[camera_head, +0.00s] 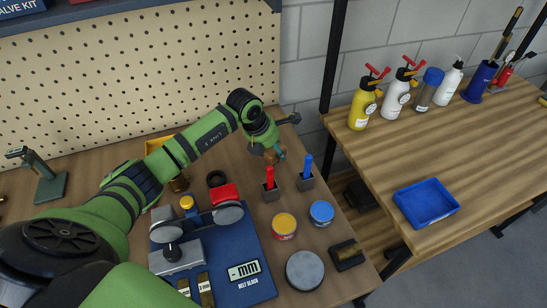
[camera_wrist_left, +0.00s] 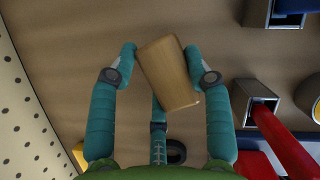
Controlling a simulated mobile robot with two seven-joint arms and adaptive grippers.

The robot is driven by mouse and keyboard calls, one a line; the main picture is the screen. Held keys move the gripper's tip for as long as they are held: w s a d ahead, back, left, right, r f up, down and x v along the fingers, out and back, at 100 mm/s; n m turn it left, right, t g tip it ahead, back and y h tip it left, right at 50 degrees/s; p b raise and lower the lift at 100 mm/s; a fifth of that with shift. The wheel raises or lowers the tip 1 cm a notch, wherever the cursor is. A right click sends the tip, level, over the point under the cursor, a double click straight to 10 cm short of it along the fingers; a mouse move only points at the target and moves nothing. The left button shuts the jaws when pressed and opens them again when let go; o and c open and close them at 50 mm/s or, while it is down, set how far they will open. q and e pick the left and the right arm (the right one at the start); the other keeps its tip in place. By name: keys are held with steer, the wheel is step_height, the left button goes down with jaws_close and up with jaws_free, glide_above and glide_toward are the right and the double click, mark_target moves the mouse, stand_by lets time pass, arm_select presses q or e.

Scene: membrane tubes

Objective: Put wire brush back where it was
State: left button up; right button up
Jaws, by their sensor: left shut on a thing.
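My left gripper (camera_head: 275,154) is above the workbench, behind the red and blue sticks in the head view. In the left wrist view my left gripper (camera_wrist_left: 161,52) is shut on a light wooden block (camera_wrist_left: 165,72), which looks like the handle of the wire brush. The block sits tilted between the teal fingers, with the bench below it. No bristles can be made out. In the head view the fingers mostly hide the held piece. My right gripper is not in view.
A red stick (camera_head: 269,176) and a blue stick (camera_head: 307,166) stand in square holders close to the gripper. A blue mat (camera_head: 256,290) with a fixture, tins (camera_head: 285,225) and a black tray (camera_head: 346,266) lie nearer. A pegboard (camera_head: 130,70) rises behind.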

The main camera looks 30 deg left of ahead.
mark_target(274, 157)
arm_select(q)
step_height(274, 157, down, 4)
steer(key=shift+r+b, duration=0.2)
steer(key=shift+b, duration=0.7)
steer(key=shift+r, duration=0.1)
steer(key=shift+f, duration=0.2)
steer(key=o, duration=1.1)
steer(key=shift+r, duration=0.15)
